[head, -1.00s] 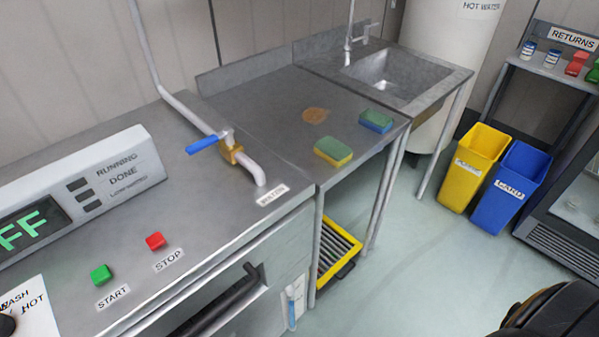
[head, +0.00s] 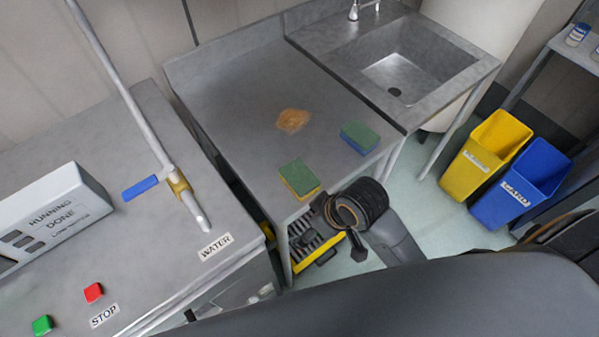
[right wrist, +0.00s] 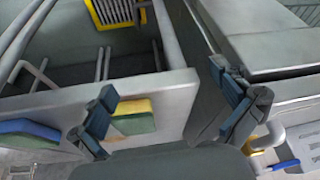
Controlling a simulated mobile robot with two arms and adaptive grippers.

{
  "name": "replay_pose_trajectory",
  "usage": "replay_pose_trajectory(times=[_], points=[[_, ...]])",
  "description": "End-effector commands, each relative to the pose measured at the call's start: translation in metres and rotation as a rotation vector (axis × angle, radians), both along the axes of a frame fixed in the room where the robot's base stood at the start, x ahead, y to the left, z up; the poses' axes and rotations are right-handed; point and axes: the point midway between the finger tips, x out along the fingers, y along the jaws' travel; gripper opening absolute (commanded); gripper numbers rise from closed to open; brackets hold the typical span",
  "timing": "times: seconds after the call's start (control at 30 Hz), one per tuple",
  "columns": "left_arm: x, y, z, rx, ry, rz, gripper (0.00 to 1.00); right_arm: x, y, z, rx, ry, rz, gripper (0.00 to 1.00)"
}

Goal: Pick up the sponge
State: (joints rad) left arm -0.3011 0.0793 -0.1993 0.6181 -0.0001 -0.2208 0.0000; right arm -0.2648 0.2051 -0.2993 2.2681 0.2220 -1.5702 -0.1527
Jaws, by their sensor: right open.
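Two sponges lie on the steel table (head: 240,110). A green and yellow sponge (head: 299,178) is near its front edge, and a green and blue sponge (head: 359,137) is farther right. My right gripper (head: 322,208) is at the front edge, just beside the green and yellow sponge. In the right wrist view, my right gripper (right wrist: 166,88) is open and empty. The green and yellow sponge (right wrist: 133,116) shows there between the fingers, nearer the left one, which partly covers it. The green and blue sponge (right wrist: 28,133) lies outside the fingers. My left gripper is not in view.
An orange-brown stain (head: 292,121) marks the table. A sink (head: 405,68) adjoins it at the back right. A washer with a blue-handled tap (head: 140,188) stands left. A yellow crate (head: 322,254) is under the table. Yellow (head: 487,155) and blue (head: 521,184) bins stand right.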

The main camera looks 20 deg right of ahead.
Motion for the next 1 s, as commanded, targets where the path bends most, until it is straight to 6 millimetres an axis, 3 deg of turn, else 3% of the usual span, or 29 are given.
replay_pose_trajectory(times=[0.03, 0.33, 0.57, 0.8, 1.0], points=[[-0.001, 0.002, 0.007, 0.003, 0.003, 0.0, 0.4, 0.005, 0.009, 0.027, 0.003, -0.028, 0.072, 1.0], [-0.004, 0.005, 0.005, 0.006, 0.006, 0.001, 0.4, 0.032, 0.047, 0.052, -0.019, -0.068, 0.408, 1.0], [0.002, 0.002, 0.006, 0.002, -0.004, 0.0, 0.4, 0.059, 0.062, 0.075, -0.108, -0.08, 0.741, 1.0], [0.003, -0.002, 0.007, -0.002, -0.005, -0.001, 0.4, 0.094, 0.036, 0.11, -0.297, -0.006, 1.123, 1.0], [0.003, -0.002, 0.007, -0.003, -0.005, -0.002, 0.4, 0.112, 0.006, 0.137, -0.39, 0.073, 1.273, 1.0]])
